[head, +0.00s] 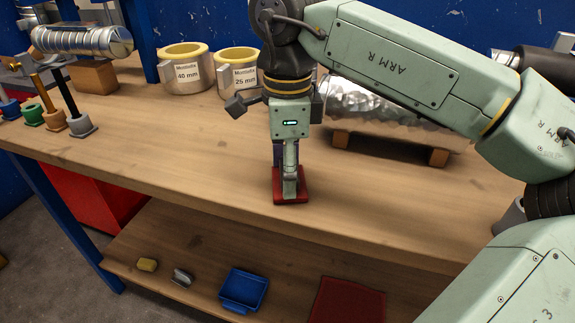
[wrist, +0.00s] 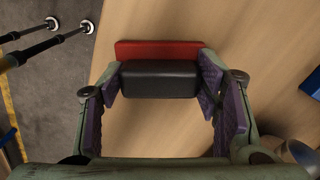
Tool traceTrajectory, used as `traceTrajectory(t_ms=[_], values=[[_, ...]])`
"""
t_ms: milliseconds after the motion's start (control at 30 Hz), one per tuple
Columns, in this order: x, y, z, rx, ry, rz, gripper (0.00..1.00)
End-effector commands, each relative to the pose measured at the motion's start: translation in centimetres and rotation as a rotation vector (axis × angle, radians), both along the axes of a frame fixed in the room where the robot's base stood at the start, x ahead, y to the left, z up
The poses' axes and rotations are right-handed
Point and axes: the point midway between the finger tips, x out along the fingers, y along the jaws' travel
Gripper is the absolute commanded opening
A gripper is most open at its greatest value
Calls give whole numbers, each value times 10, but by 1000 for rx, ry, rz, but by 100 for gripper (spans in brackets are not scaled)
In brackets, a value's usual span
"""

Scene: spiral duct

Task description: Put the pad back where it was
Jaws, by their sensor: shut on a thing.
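The pad shows in the head view as a red plate (head: 302,188) at the bench top, below my gripper (head: 290,172). In the wrist view the pad has a red part (wrist: 140,49) and a dark grey block (wrist: 160,81) in front of it. The purple-lined fingers of my gripper (wrist: 158,78) stand at both ends of the dark block, shut on it. My gripper points down. I cannot tell whether the pad touches the bench or is held just above it.
Foil-wrapped duct (head: 395,112) lies on wooden blocks behind my gripper. Rolls marked 40 mm (head: 187,72) and 25 mm (head: 238,78) stand at the back. Capped tools (head: 80,125) stand at left. The lower shelf holds a blue tray (head: 242,290) and a dark red mat (head: 347,303). Bench beside the pad is clear.

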Motion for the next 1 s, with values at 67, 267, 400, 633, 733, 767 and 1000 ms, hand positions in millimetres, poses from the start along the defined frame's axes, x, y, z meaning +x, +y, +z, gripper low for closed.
traceTrajectory(t_ms=[67, 267, 400, 633, 733, 767, 1000], values=[[0, 0, -1, 0, 0, 0, 36], [0, 0, -3, 0, 0, 0, 64], [0, 0, -3, 0, 0, 0, 74], [0, 0, -3, 0, 0, 0, 78], [0, 0, -3, 0, 0, 0, 78], [0, 0, -2, 0, 0, 0, 78], [1, 1, 24, 0, -2, 0, 78]])
